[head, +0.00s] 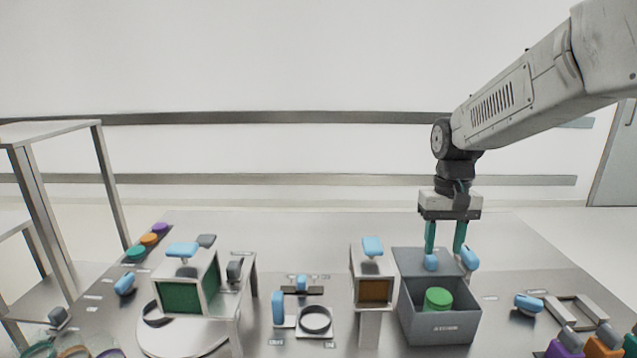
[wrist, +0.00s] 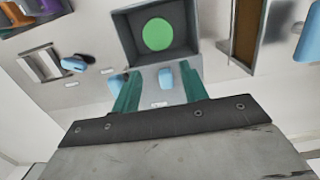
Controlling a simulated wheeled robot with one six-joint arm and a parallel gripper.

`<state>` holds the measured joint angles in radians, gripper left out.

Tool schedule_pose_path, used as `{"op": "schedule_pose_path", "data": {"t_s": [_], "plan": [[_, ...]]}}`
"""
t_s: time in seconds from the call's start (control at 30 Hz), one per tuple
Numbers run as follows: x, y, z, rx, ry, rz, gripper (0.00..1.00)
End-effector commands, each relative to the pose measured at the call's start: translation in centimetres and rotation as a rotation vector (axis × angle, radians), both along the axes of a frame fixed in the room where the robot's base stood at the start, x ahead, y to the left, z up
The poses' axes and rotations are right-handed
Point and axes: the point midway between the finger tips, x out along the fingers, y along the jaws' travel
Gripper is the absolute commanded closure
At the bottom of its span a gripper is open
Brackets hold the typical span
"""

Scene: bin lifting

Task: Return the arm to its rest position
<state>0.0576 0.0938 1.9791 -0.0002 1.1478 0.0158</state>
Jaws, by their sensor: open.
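My gripper (head: 446,240) hangs from my arm at the right of the head view, pointing down. Its two teal fingers are apart, above the back edge of a grey bin (head: 437,331). Light blue pieces show at the fingertips; I cannot tell whether the fingers touch them. The bin stands on the table and holds a green round object (head: 438,299). In the wrist view, the gripper (wrist: 155,84) is open with its fingers beside the bin's near wall (wrist: 160,72), and the green object (wrist: 158,34) lies inside the bin.
A stand with a brown panel (head: 373,291) is close left of the bin. A box with a green panel (head: 184,296) stands further left. A grey frame (head: 576,311) and coloured blocks (head: 603,346) lie at the right. The table behind the bin is clear.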

Motion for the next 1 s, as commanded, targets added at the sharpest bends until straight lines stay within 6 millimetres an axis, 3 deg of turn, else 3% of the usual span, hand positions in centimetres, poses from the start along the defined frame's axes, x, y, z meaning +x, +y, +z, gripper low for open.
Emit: {"op": "schedule_pose_path", "data": {"t_s": [0.4,0.6,0.77,1.0], "plan": [[-18.2,1.8,2.5,-0.002,-0.021,0.039,0.56],[-24.9,2.3,2.2,-0.006,-0.087,0.057,0.56],[-27.3,2.5,2.3,-0.008,-0.15,0.066,0.56],[-27.7,2.6,3.1,-0.009,-0.195,0.071,0.56]]}}
